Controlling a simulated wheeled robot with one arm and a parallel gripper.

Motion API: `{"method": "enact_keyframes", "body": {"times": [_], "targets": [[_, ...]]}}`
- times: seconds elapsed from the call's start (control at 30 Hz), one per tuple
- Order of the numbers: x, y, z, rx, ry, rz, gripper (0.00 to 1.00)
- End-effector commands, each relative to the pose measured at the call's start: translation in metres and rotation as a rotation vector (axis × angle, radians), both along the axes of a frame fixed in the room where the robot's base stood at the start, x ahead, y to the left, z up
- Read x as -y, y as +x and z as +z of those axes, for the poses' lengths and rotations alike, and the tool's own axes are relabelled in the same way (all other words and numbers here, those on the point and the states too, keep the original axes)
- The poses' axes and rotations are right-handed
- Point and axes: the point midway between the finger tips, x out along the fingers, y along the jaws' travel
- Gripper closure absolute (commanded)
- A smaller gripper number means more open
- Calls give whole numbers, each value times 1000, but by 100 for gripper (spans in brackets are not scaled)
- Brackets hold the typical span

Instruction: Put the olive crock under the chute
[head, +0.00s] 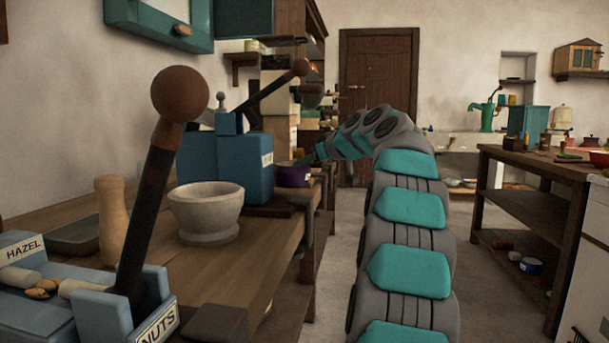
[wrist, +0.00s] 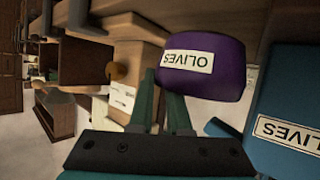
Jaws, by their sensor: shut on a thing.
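The olive crock is a small purple pot with an OLIVES label; it shows in the wrist view (wrist: 222,85) and beside the blue dispenser in the head view (head: 292,178). My gripper (wrist: 165,83) is shut on the crock at its edge, with the green fingers close together. In the head view my gripper (head: 316,157) is small and partly hidden at the crock's right. The blue olive dispenser (head: 238,165), with a raised lever, stands on the counter; its OLIVES label shows in the wrist view (wrist: 285,130). I cannot tell whether the crock is under its chute.
A stone mortar (head: 206,212) stands on the wooden counter (head: 225,275) before the dispenser. A nut dispenser (head: 90,305) with a long lever and a wooden mill (head: 111,220) are nearer. A worktable (head: 530,205) stands at right. Floor between is clear apart from my arm.

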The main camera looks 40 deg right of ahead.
Motion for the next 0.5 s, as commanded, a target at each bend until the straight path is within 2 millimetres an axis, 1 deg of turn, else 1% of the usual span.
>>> {"method": "enact_keyframes", "body": {"times": [0.1, 0.2, 0.5], "targets": [[-2, 0, -14, 0, 3, 3, 100], [-1, 0, -21, 1, 0, 1, 100], [-1, 0, -24, 2, -1, 1, 100]]}}
